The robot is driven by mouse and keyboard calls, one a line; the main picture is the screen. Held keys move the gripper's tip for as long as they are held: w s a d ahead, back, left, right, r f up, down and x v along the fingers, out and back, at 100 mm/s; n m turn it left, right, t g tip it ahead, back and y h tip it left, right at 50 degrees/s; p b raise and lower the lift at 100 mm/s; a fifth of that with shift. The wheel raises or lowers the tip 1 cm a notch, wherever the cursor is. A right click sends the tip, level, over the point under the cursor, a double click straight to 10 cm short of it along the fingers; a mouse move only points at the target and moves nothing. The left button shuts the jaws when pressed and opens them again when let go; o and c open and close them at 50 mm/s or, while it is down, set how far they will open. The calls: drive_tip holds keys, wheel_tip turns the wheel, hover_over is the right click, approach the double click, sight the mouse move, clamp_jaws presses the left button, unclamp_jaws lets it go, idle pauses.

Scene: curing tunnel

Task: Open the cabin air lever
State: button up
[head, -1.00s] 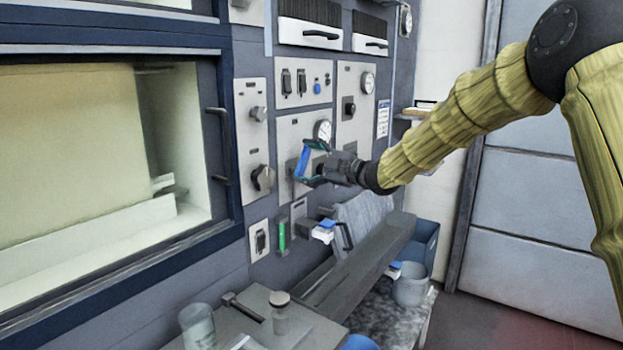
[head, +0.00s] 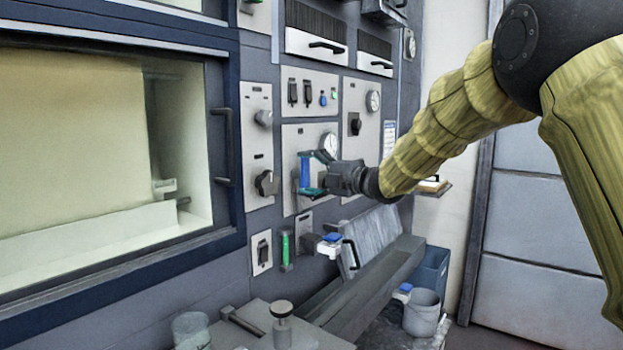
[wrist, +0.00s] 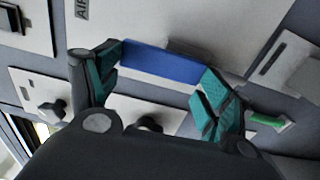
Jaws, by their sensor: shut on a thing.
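The cabin air lever, a blue bar (head: 304,171), stands nearly upright in front of a light grey panel (head: 292,138) below a round gauge. My gripper (head: 311,173) reaches in from the right and is shut on the bar, one teal finger at its upper end and one at its lower end. In the wrist view the blue bar (wrist: 160,63) spans between the teal fingers of my gripper (wrist: 155,80). Letters reading "AIR" show on the panel there. The lever's pivot is mostly hidden by my gripper.
Black knobs (head: 266,183), switches and a gauge (head: 329,143) surround the lever. A green handle (head: 285,248) and a small shelf with a blue-topped item (head: 331,239) lie below. An oven window fills the left. A grey bucket (head: 421,312) stands lower right.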

drive_tip(key=shift+r, duration=0.15)
drive_tip(key=o, duration=1.4)
drive_tip(key=shift+o, duration=0.2)
drive_tip(key=v, duration=1.2)
